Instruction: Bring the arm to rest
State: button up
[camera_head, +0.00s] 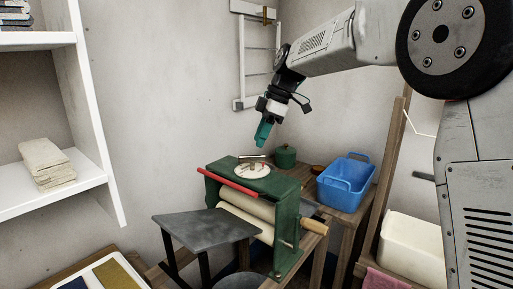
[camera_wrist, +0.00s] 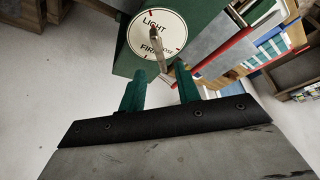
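My gripper (camera_head: 264,134) hangs from my raised arm, pointing down, above a green mangle (camera_head: 289,222). Its two teal fingers (camera_wrist: 160,76) are apart with nothing between them in the wrist view. A round white dial (camera_head: 243,172) with a small lever sits on top of the mangle, below the fingertips. In the wrist view the dial (camera_wrist: 143,35) reads "LIGHT" and "FIRM", partly covered by its metal lever (camera_wrist: 157,46). The lever is beyond the fingertips and appears apart from them.
The mangle has a red bar (camera_head: 226,181), pale rollers (camera_head: 246,213) and a grey board (camera_head: 206,227) in front. A blue basket (camera_head: 345,182) and green pot (camera_head: 285,156) stand behind it. A white shelf (camera_head: 62,187) is left; a wall rack (camera_head: 258,62) hangs behind.

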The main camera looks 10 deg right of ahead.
jog(key=shift+v, duration=1.3)
